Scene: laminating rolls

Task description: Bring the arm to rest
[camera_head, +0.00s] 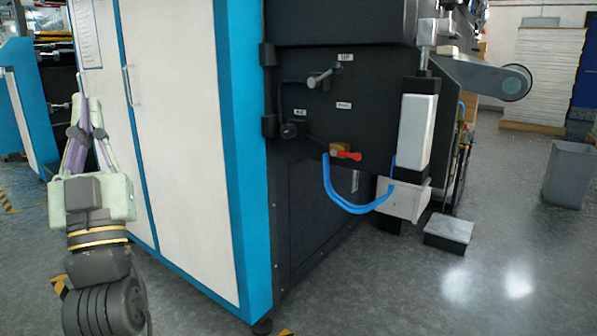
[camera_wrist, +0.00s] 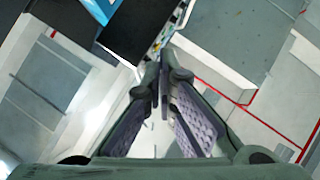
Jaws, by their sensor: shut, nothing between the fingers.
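My gripper (camera_head: 79,103) is at the left of the head view, raised in front of the white cabinet doors and pointing upward in the picture. Its pale green body and purple finger pads show, and the fingers come together at the tips. In the wrist view my gripper (camera_wrist: 163,62) has its two fingers meeting at the tips, with nothing between them. The gap behind the tips shows only the distant background.
A machine with white doors (camera_head: 180,120) and blue edges fills the middle. Its dark side carries a red-handled valve (camera_head: 345,154) and a blue hose (camera_head: 345,204). A grey bin (camera_head: 567,174) stands at right.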

